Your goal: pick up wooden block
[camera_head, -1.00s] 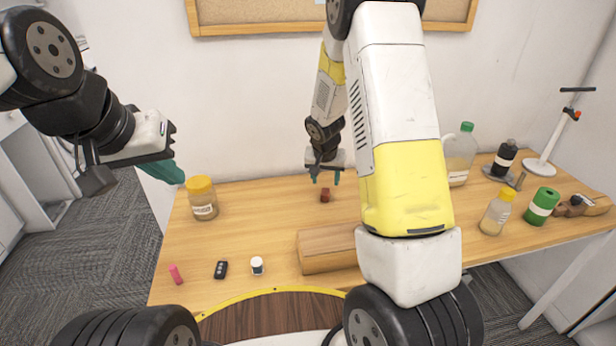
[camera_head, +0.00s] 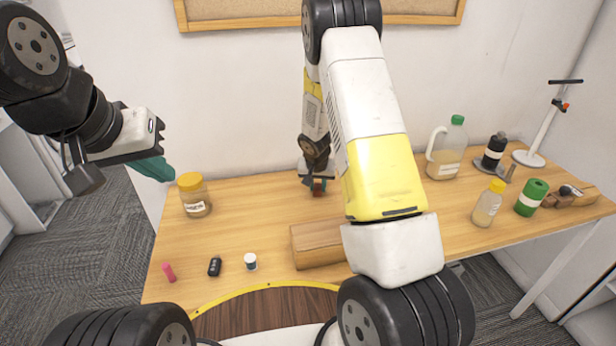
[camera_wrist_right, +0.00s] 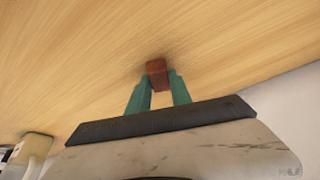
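The wooden block is a small reddish-brown cube (camera_head: 318,190) at the back middle of the table. In the right wrist view the block (camera_wrist_right: 158,74) sits between the tips of two green fingers, touching them on both sides. My right gripper (camera_head: 317,184) reaches down to it and is shut on it; it also shows in the right wrist view (camera_wrist_right: 160,84). The block is at or very near the table top; I cannot tell if it is lifted. My left gripper (camera_head: 158,168) hangs in the air beyond the table's left side, its fingertips seen side-on, with no object visible in it.
A larger wooden box-like block (camera_head: 315,246) lies at the front middle, partly behind my right arm. A yellow-lidded jar (camera_head: 195,196) stands at the left. A pink item (camera_head: 168,272), black fob (camera_head: 214,267) and white-capped vial (camera_head: 250,262) lie in front. Jug (camera_head: 447,150) and bottles stand right.

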